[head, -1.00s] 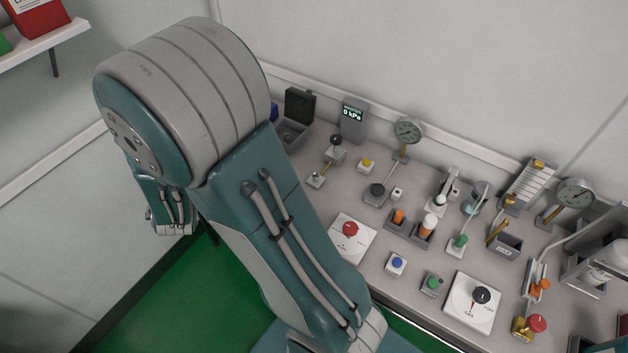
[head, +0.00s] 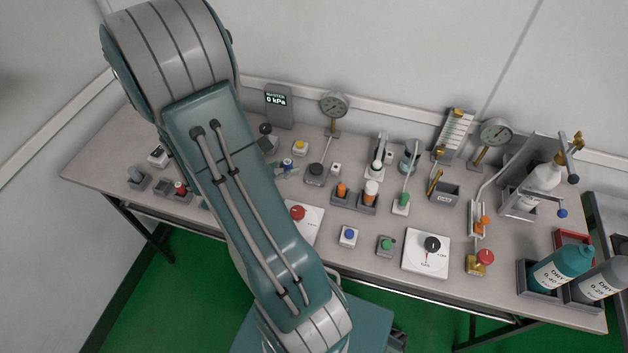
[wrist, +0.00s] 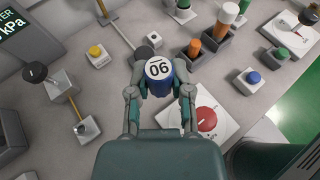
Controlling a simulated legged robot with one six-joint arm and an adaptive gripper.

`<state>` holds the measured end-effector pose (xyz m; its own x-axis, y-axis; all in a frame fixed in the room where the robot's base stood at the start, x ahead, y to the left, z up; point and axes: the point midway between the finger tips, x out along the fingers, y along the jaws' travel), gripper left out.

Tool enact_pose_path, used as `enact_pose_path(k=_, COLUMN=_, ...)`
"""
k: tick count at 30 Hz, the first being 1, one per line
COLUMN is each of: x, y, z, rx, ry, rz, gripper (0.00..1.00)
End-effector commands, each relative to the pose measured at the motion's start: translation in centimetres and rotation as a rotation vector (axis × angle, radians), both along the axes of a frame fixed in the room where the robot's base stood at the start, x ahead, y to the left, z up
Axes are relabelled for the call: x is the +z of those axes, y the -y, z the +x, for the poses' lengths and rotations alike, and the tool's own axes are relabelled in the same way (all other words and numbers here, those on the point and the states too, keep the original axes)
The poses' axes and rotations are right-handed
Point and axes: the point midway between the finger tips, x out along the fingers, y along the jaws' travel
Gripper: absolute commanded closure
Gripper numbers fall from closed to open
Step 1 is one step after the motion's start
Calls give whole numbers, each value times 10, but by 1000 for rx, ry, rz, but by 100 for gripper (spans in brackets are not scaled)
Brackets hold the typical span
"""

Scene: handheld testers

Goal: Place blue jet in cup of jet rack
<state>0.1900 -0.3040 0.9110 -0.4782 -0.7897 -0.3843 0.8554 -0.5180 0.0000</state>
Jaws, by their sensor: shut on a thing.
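The blue jet (wrist: 157,86) has a round white top marked with dark digits, either 06 or 90. My gripper (wrist: 159,80) is shut on it, one finger on each side, and holds it above the bench. In the head view the gripper fingers (head: 284,170) show only as small teal parts beside my arm, near a yellow button. No part is labelled as the jet rack. A grey two-cup holder (head: 354,204) holds an orange piece and an orange-and-white piece. It also shows in the wrist view (wrist: 205,62), up and right of the jet.
A red knob on a white plate (wrist: 207,120) lies right of the gripper in the wrist view. A blue button (head: 348,235), a green button (head: 386,245) and a black dial (head: 431,245) stand along the front. Gauges and bottles crowd the right; small grey holders stand far left.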

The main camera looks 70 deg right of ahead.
Motion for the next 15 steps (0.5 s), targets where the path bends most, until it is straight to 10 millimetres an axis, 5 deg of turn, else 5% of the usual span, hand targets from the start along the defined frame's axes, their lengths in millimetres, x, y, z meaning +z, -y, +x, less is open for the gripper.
enact_pose_path(k=4, x=-5, y=8, z=-4, rx=-38, ry=-2, rz=1, gripper=100)
enact_pose_path(k=15, x=-40, y=74, z=36, rx=-36, ry=-1, rz=1, gripper=100)
